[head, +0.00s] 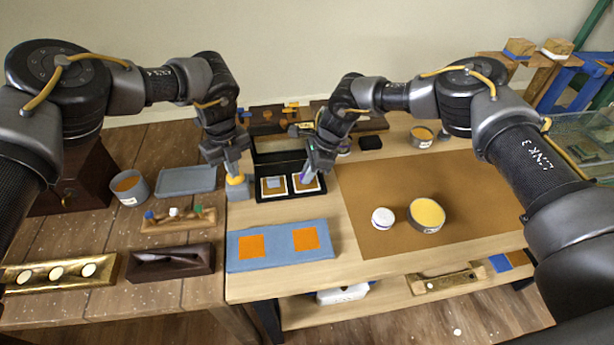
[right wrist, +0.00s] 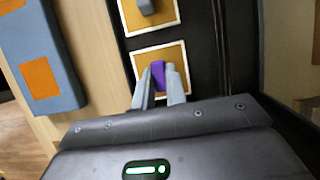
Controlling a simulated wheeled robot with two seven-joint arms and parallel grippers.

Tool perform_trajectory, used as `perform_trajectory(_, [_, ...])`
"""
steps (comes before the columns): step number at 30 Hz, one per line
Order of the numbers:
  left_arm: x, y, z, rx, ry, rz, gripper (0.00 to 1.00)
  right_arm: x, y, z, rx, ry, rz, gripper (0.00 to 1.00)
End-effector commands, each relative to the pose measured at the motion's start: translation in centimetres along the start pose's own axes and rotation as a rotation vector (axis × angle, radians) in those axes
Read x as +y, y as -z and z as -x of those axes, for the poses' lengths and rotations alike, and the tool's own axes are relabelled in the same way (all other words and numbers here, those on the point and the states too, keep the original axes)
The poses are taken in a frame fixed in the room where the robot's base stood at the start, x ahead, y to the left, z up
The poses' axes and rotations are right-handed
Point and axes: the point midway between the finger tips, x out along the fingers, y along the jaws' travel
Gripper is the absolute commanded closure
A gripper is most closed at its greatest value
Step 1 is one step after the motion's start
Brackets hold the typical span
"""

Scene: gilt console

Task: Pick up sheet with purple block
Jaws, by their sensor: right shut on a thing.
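The sheet with the purple block is an orange-brown square with a white border (right wrist: 173,54), lying in the open black case (head: 262,195). Its purple block (right wrist: 157,74) stands between the fingertips of my right gripper (right wrist: 158,80), which is shut on it. In the head view my right gripper (head: 307,176) comes down over this sheet and hides part of it. A second bordered sheet (head: 265,192) with a grey block (head: 273,183) lies beside it on the left. My left gripper (head: 236,174) is low over a yellow-and-wood piece (head: 238,188) left of the case; its jaw opening is unclear.
A blue-grey pad (head: 278,250) with two orange squares (head: 252,247) lies in front of the case. A grey tray (head: 187,180) stands left.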

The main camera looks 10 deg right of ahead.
Motion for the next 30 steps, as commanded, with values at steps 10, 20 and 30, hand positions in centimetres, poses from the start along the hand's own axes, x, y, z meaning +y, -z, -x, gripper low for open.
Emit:
perform_trajectory(10, [0.0, 0.1, -0.1, 0.001, 0.000, -0.001, 1.00, -0.1, -2.4, 5.8, -0.001, 0.004, 0.002, 1.00])
perform_trajectory(20, [0.0, 0.1, -0.1, 0.001, 0.000, -0.001, 1.00, 0.0, -3.7, 8.9, 0.000, 0.001, 0.000, 1.00])
perform_trajectory(30, [0.0, 0.1, -0.1, 0.001, 0.000, -0.001, 1.00, 1.9, -4.0, 8.8, -0.001, -0.003, 0.001, 1.00])
